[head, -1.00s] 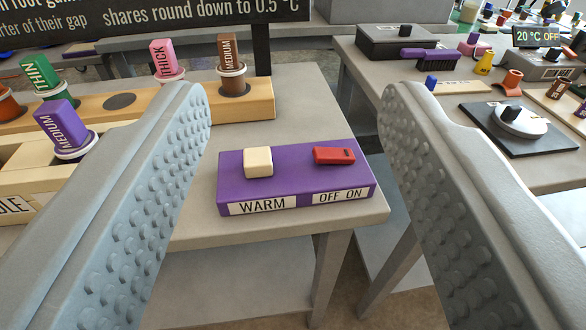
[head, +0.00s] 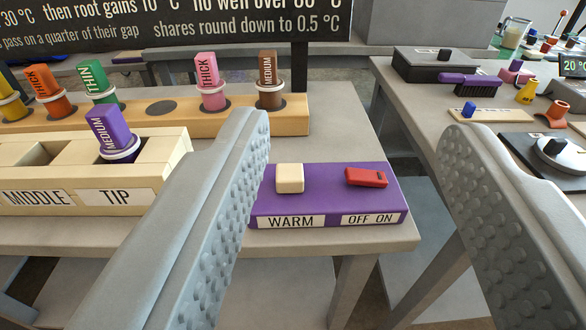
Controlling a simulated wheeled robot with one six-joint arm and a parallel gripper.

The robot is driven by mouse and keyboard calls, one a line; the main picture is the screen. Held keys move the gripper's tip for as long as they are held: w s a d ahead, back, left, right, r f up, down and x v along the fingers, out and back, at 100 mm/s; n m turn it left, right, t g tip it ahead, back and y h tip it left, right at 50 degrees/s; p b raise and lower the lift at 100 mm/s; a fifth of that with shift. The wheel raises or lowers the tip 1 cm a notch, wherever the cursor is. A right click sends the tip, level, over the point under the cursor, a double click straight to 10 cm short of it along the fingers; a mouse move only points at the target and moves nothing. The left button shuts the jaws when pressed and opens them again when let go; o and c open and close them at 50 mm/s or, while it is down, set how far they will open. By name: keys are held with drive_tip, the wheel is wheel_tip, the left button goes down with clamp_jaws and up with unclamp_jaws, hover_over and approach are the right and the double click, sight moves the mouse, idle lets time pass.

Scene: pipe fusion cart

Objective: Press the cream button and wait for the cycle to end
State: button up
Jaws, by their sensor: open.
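The cream button (head: 290,178) stands on the left part of the top of a purple box (head: 331,188) near the table's front right corner. Below it the box front reads WARM. A red switch (head: 366,177) sits to its right, above a label reading OFF ON. My gripper (head: 350,145) is open, with one grey studded finger on each side of the picture. It holds nothing. The left finger covers the left edge of the box, and the button shows just right of that finger. No contact with the button is visible.
A cream tray (head: 70,197) labelled MIDDLE and TIP holds a purple MEDIUM piece (head: 111,132). Behind it a wooden rack (head: 200,122) holds several coloured pieces. A dark sign (head: 170,25) stands at the back. A second table at right carries a black box, brush and dial (head: 560,150).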

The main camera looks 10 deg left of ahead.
idle(0.3)
clamp_jaws()
idle(1.6)
